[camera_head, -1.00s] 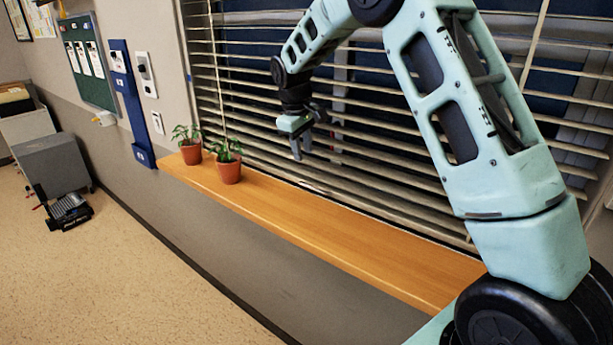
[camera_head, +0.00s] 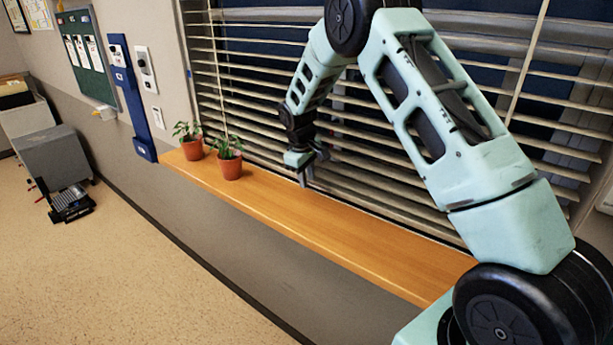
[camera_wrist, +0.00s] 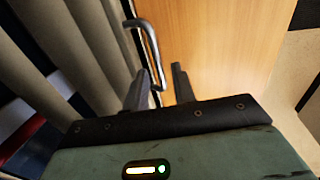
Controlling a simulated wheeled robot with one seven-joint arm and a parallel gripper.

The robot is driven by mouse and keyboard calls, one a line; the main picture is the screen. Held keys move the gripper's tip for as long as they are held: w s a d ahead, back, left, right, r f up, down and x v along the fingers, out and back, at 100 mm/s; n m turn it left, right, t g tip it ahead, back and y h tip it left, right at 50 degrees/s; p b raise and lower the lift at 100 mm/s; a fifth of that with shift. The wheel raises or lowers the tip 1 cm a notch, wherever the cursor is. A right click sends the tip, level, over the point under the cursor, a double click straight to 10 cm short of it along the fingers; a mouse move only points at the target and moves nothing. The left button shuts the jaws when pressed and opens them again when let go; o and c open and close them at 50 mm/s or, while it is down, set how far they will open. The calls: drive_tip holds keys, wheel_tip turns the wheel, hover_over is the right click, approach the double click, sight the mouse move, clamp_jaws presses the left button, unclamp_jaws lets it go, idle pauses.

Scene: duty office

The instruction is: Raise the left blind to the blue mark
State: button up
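The blind (camera_head: 375,170) has pale horizontal slats over a dark window and hangs down close to the wooden sill. In the wrist view its slats (camera_wrist: 75,40) run along the left. A bent metal handle (camera_wrist: 150,42) stands out at the blind's lower edge, above the sill. My gripper (camera_head: 306,178) is low in front of the blind, near the sill. In the wrist view my gripper (camera_wrist: 160,85) is open, with the handle's end between or just beyond its fingers; contact cannot be told. I cannot make out a blue mark on the blind or window frame.
The wooden sill (camera_head: 330,232) runs below the blind, with two potted plants (camera_head: 229,165) at its left end. A tall blue panel (camera_head: 133,105) and a white switch plate (camera_head: 146,70) are on the left wall. The floor at left is mostly clear.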

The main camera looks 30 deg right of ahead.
clamp_jaws()
wheel_tip(320, 180, up, 26)
drive_tip(key=p, duration=1.1)
drive_tip(key=shift+r+p, duration=0.2)
drive_tip(key=shift+p, duration=0.1)
drive_tip(key=shift+w, duration=0.1)
drive_tip(key=shift+o, duration=1.2)
unclamp_jaws()
drive_tip(key=s+a+r+b, duration=0.1)
drive_tip(key=a+r+b, duration=0.2)
drive_tip(key=r, duration=1.4)
drive_tip(key=shift+b, duration=0.7)
drive_tip(key=shift+s, duration=0.1)
